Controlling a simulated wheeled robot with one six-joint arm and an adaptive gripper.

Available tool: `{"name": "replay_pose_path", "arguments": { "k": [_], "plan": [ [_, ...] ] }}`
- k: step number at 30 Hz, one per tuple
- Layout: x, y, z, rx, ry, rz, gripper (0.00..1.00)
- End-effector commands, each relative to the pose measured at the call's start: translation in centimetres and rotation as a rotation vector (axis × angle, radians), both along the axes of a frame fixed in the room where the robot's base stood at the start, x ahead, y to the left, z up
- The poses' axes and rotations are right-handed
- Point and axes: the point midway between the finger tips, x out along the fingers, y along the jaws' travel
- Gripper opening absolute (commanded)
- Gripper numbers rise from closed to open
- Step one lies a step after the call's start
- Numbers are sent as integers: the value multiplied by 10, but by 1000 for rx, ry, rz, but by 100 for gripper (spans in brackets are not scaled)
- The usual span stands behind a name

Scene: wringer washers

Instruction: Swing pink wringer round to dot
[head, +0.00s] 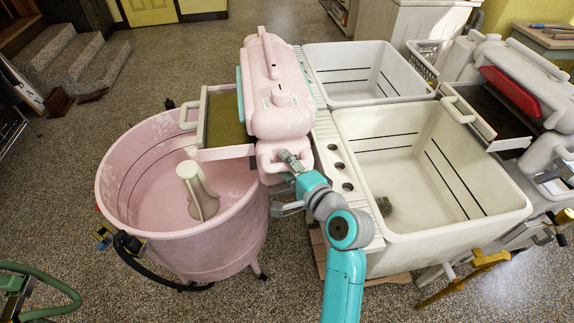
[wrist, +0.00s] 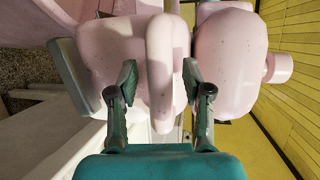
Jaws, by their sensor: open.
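The pink wringer (head: 278,90) stands at the right rim of the pink washer tub (head: 120,190), between the tub and the white double sink. Its tray (head: 226,122) reaches left over the tub. My gripper (head: 288,163) is at the wringer's near end, by a pink handle (head: 266,158). In the wrist view my gripper (wrist: 160,78) is open, with one finger on each side of the pink handle bar (wrist: 161,50). The fingers look apart from the bar. I cannot make out a dot in either view.
The white double sink (head: 345,130) is close on the right of my arm. A second, white wringer with a red part (head: 512,95) is at the far right. A hose (head: 150,270) hangs at the tub's front. Open floor lies left.

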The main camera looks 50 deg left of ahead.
Motion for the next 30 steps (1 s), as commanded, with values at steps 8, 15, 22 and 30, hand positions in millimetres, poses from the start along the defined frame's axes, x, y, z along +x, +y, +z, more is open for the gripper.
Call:
{"name": "replay_pose_path", "arguments": {
  "k": [8,15,22,30],
  "plan": [
    [0,0,0,0,0,0,40],
    [0,0,0,0,0,0,0],
    [2,-1,0,-1,0,2,0],
    [32,-15,0,-1,1,50,0]
  ]
}}
